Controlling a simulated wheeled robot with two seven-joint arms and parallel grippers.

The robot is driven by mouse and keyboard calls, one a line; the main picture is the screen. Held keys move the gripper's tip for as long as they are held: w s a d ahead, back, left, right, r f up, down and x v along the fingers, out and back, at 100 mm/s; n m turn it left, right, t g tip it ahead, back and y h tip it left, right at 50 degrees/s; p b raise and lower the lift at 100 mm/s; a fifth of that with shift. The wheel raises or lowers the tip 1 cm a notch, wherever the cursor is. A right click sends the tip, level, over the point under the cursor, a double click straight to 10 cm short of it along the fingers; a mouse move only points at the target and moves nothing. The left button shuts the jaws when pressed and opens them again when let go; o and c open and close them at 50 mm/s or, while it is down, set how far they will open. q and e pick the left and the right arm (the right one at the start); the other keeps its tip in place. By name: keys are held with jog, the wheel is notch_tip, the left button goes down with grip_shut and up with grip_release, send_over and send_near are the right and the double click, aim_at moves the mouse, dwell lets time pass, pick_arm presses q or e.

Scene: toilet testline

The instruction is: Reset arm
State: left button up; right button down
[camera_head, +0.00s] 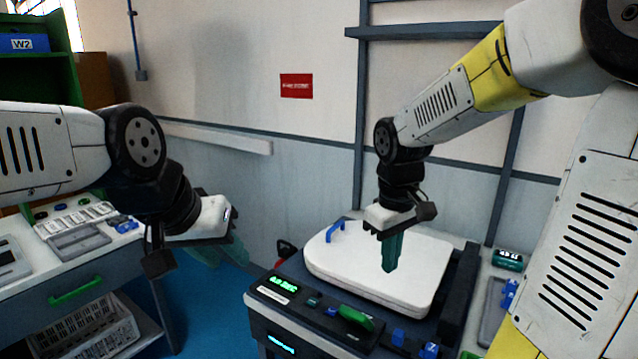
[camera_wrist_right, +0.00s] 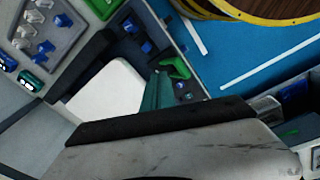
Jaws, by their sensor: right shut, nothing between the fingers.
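My right gripper (camera_head: 390,254) hangs in front of the white lid (camera_head: 398,279) on the dark test station, its teal fingers together and pointing down. In the right wrist view its teal fingers (camera_wrist_right: 156,92) are closed with nothing between them, beside the white lid (camera_wrist_right: 108,97). My left gripper (camera_head: 236,250) is at the left, over the gap between the side table and the station. Its teal fingers point down and to the right and are partly hidden by the wrist; I cannot tell whether they are open.
The station carries a green handle (camera_head: 356,318), a blue handle (camera_head: 335,231) and a lit display (camera_head: 284,283). A side table (camera_head: 110,262) at the left holds trays, with a grey basket (camera_head: 85,325) below. Blue floor (camera_head: 205,300) shows between table and station.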

jog(key=s+r+m+t+y, duration=0.2)
jog(key=s+r+m+t, duration=0.3)
jog(key=s+r, duration=0.2)
jog(key=shift+s+a+r+m+y, duration=0.2)
jog(key=shift+s+r+m+y, duration=0.15)
jog(key=shift+s, duration=0.9)
jog(key=c, duration=2.1)
grip_release()
